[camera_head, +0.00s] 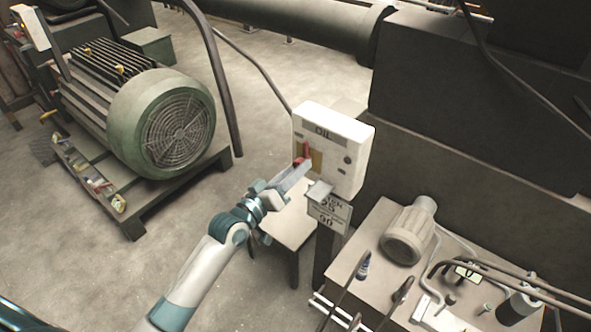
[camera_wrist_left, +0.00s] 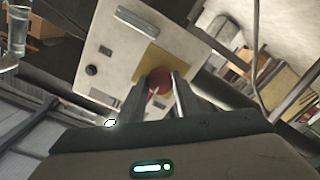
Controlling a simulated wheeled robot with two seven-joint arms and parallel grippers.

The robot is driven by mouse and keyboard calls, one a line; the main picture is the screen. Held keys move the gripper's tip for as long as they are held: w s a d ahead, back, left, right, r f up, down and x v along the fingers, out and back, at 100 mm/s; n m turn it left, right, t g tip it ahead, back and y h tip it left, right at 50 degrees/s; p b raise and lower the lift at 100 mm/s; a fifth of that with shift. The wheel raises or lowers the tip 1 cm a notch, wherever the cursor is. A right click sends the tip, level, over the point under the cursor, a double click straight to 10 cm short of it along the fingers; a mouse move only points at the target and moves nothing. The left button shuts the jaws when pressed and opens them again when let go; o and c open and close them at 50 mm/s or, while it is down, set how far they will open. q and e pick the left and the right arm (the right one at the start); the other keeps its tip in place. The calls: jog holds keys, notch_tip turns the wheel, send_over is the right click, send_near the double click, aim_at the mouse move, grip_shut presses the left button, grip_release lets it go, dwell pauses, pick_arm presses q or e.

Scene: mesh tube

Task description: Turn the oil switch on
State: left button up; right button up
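The white OIL box (camera_head: 333,130) stands on a post, with a yellow panel (camera_head: 316,158) and a red switch (camera_head: 304,152) on its front. My left gripper (camera_head: 303,168) reaches up to this panel from the lower left. In the left wrist view, its two fingers (camera_wrist_left: 163,90) stand apart, with the red switch (camera_wrist_left: 160,77) showing between and beyond their tips. Whether the fingers press on the switch cannot be told. The fingers hide part of the switch and panel. My right gripper is in neither view.
A bench (camera_head: 385,215) with a small motor (camera_head: 406,232), pipes and hoses stands to the right. A big green motor (camera_head: 140,115) stands on a frame at the left. Bare floor (camera_head: 90,270) lies at the lower left.

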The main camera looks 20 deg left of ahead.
pick_arm(q)
jog(key=shift+c, duration=1.3)
jog(key=shift+m, duration=0.3)
jog(key=m+p, duration=0.3)
jog(key=m, duration=1.4)
jog(key=shift+m, duration=0.3)
